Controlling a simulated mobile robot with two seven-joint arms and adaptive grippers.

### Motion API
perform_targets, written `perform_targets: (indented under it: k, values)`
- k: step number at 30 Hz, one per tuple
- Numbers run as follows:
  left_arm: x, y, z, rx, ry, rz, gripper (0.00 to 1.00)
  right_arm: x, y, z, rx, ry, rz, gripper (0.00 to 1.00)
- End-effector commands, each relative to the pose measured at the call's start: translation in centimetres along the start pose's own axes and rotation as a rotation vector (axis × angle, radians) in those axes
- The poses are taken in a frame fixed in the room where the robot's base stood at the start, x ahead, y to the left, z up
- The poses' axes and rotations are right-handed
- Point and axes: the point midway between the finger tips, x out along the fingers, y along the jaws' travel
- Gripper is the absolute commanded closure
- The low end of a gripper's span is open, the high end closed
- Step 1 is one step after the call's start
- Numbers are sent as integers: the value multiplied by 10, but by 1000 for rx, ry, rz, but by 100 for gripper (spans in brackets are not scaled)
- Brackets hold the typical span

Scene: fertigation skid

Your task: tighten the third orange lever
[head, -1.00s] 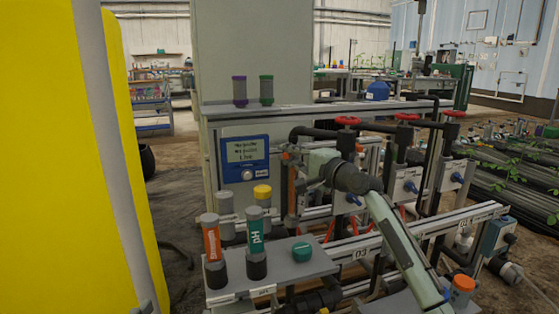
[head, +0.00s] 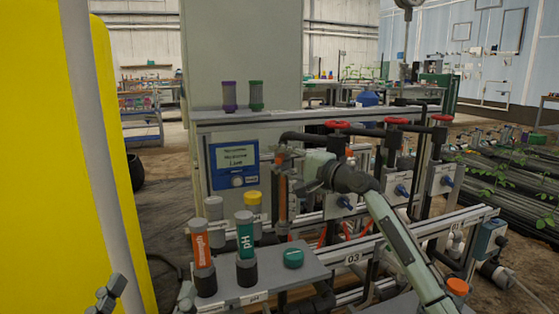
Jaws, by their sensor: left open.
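My left gripper (head: 108,294) shows at the lower left edge, small and grey, open, with nothing visible between its fingers. My right arm comes in from the lower right, and its right gripper (head: 290,159) is by the upright orange tube (head: 283,194). The fingers are small and partly covered, so I cannot tell whether they touch anything. I cannot pick out the third orange lever. Blue handles (head: 402,190) show on pale valve boxes along the skid, with red handwheels (head: 396,121) above them.
A grey shelf (head: 300,270) in front holds an orange-labelled bottle (head: 203,258), a green pH bottle (head: 245,240) and a green cap (head: 293,257). A blue display (head: 236,163) is on the cabinet. A yellow tank (head: 60,150) stands close at left. An orange cap (head: 457,286) is at lower right.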

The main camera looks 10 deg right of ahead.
Motion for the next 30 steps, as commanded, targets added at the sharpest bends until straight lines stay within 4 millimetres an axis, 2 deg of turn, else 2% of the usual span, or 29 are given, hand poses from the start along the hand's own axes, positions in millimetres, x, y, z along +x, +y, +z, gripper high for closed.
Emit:
perform_targets:
  k: [6, 10, 22, 27, 30]
  values:
    - [0, 0, 0, 1, -1, 0, 26, -1, 1, 1, 1, -1, 1, 66]
    - [0, 0, 0, 2, -1, 0, 26, -11, 1, 0, 1, 0, 1, 66]
    - [0, 0, 0, 1, -1, 0, 26, -91, 2, 0, -1, 0, 3, 66]
    - [0, 0, 0, 1, -1, 0, 26, -113, 1, 0, 0, 0, 1, 66]
    - [0, 0, 0, 1, -1, 0, 26, -118, 1, 0, 0, 0, 1, 66]
